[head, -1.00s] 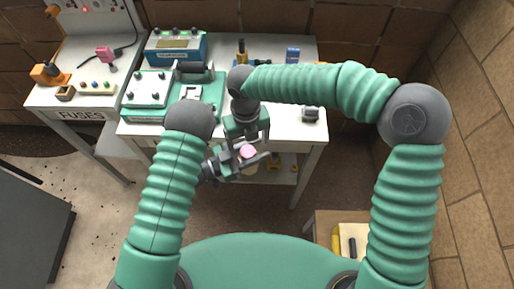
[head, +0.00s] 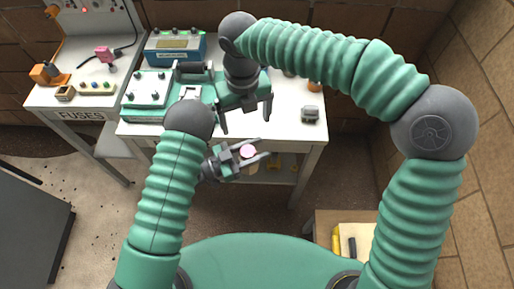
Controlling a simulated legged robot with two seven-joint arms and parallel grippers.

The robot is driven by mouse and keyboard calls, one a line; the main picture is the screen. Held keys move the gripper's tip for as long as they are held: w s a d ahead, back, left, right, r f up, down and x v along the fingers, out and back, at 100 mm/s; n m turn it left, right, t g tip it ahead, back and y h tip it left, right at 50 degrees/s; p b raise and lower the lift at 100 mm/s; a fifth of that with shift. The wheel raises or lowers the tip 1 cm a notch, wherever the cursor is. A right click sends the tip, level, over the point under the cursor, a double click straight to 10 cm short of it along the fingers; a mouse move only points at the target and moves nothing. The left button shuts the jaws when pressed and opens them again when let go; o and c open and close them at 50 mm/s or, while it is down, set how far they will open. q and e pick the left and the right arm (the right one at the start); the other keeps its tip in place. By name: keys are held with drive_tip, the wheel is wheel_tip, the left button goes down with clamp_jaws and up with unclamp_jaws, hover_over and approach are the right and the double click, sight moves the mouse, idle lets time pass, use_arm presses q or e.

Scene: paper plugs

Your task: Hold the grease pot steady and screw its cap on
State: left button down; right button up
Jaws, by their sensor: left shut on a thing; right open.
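Much of the pot's body is hidden by the left gripper.
The white table (head: 290,140) behind holds a green fixture (head: 148,90), a blue instrument box (head: 175,47) and a small grey block (head: 310,114). A fuses bench (head: 85,100) stands at the left. A low cabinet (head: 330,218) with a yellow item is at lower right.

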drive_tip(key=shift+r, duration=0.3)
use_arm(q)
drive_tip(key=shift+d, duration=0.1)
use_arm(e)
drive_tip(key=s+d+f+n+t, duration=0.1)
drive_tip(key=s+d+f+n, duration=0.2)
drive_tip(key=d+n, duration=0.5)
drive_tip(key=s+d+f+n, duration=0.4)
drive_tip(key=d+n, duration=0.4)
drive_tip(key=n, duration=0.5)
drive_tip(key=s+d+f+n+t, duration=0.1)
drive_tip(key=s+d+f+n, duration=0.2)
drive_tip(key=d+f+n, duration=0.3)
drive_tip(key=d+n, duration=0.2)
drive_tip(key=n, duration=0.2)
drive_tip(key=shift+s+d+n+t, duration=0.15)
drive_tip(key=shift+s+n+t, duration=0.15)
